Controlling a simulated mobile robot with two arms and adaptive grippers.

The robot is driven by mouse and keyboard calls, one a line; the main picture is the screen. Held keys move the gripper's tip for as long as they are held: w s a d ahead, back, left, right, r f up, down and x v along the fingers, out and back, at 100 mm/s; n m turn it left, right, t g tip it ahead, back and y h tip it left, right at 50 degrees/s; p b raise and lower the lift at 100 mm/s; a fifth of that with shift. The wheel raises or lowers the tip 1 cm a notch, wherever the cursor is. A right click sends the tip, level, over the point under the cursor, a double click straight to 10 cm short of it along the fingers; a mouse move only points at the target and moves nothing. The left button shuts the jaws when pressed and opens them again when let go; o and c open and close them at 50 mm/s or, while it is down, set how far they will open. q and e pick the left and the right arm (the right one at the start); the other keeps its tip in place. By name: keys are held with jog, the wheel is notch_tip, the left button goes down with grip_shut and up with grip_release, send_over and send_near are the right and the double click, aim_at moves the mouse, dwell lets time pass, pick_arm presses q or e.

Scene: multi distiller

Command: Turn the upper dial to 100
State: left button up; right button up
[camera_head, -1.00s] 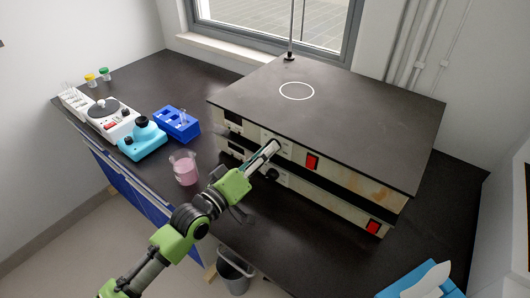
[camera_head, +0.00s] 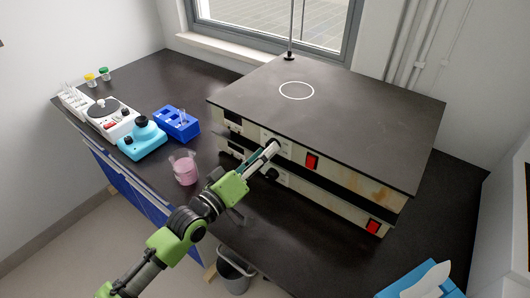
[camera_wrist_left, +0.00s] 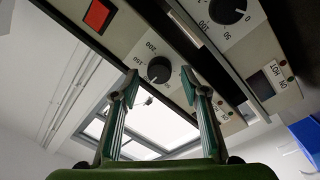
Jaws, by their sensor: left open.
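The upper dial (camera_head: 276,143) is a black round knob on the front panel of the upper hot plate (camera_head: 340,178). In the left wrist view, the upper dial (camera_wrist_left: 159,70) has a numbered scale around it; its pointer is too small to read surely. My left gripper (camera_head: 271,150) is in front of it. In the left wrist view, my left gripper (camera_wrist_left: 159,86) is open, one finger on each side of the dial, with gaps visible. The lower dial (camera_head: 270,174) is on the unit beneath and shows large in the left wrist view (camera_wrist_left: 228,10). My right gripper is not in view.
Red switches sit on the upper (camera_head: 312,162) and lower (camera_head: 373,227) panels. A beaker of pink liquid (camera_head: 185,168) stands left of my gripper. A blue rack (camera_head: 177,123) and a light-blue device (camera_head: 141,140) stand farther left. A grey bin (camera_head: 234,270) is below the table edge.

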pick_arm(q)
jog(key=v, duration=1.1)
jog(key=shift+s+a+f, duration=0.1)
